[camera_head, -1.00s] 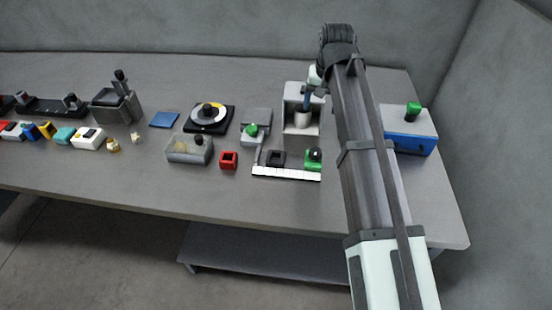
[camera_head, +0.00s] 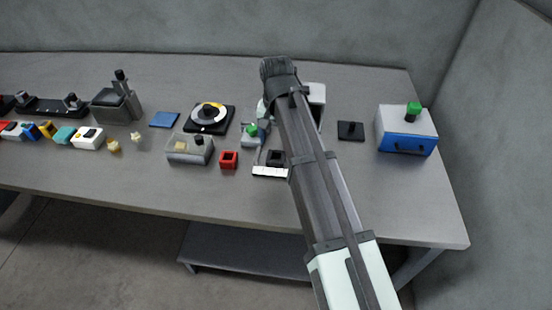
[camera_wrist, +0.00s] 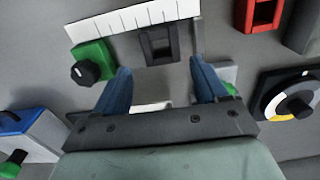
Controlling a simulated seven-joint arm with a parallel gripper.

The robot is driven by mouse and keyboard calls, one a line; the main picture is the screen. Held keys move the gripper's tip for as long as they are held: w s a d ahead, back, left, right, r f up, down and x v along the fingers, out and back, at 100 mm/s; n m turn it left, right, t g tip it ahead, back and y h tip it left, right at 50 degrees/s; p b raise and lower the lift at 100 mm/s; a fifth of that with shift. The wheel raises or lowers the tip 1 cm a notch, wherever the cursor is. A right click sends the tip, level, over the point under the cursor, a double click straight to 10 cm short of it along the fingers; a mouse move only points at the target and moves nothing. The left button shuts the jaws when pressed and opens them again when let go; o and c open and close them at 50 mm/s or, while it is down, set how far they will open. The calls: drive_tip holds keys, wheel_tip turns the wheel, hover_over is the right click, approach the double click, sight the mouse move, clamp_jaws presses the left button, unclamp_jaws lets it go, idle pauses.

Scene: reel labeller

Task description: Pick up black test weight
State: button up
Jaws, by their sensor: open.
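A small black block (camera_head: 276,157) with a square recess sits at the white graduated strip, partly beside my arm in the head view. In the wrist view the black block (camera_wrist: 159,46) lies just beyond my fingertips, roughly centred between them. My gripper (camera_wrist: 160,67) is open and empty, its two blue fingers spread apart. In the head view my arm hides most of the gripper. A separate flat black piece (camera_head: 350,130) with a small knob lies on the table to the right; I cannot tell if it is a weight.
The white strip (camera_wrist: 130,22) and a green block with a black knob (camera_wrist: 92,65) lie near the black block. A red block (camera_head: 228,159) and a grey tray (camera_head: 190,149) stand left. A blue-and-white box (camera_head: 406,130) stands right. The front table strip is clear.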

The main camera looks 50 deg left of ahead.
sight(276, 153)
drive_tip(key=shift+s+f, duration=0.1)
drive_tip(key=shift+f, duration=3.35)
drive_tip(key=shift+c, duration=0.2)
drive_tip(key=c, duration=1)
drive_tip(key=shift+o, duration=0.2)
